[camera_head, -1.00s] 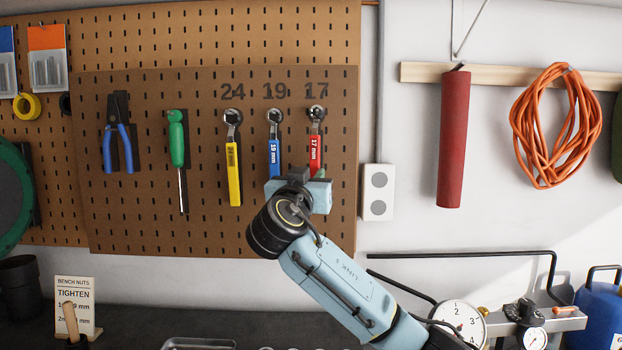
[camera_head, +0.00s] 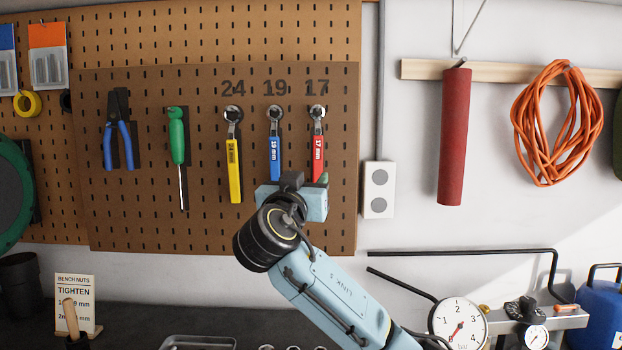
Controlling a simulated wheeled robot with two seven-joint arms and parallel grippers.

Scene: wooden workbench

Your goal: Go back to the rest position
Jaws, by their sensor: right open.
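My right gripper (camera_head: 304,188) is raised in front of the pegboard (camera_head: 130,225), just below the lower ends of the blue 19 mm wrench (camera_head: 275,150) and the red 17 mm wrench (camera_head: 318,150). Its fingers are mostly hidden behind its own pale blue body; it is open, and nothing shows in it. The yellow wrench (camera_head: 233,165) hangs under the 24 label, left of the other two. All three wrenches hang upright on the board. My left gripper is not in view.
Pliers (camera_head: 120,140) and a green screwdriver (camera_head: 178,145) hang on the left of the board. A bench nuts card (camera_head: 75,290) stands on the dark bench. A pressure gauge (camera_head: 459,325) and blue tank (camera_head: 598,310) are at right. The wall below the board is clear.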

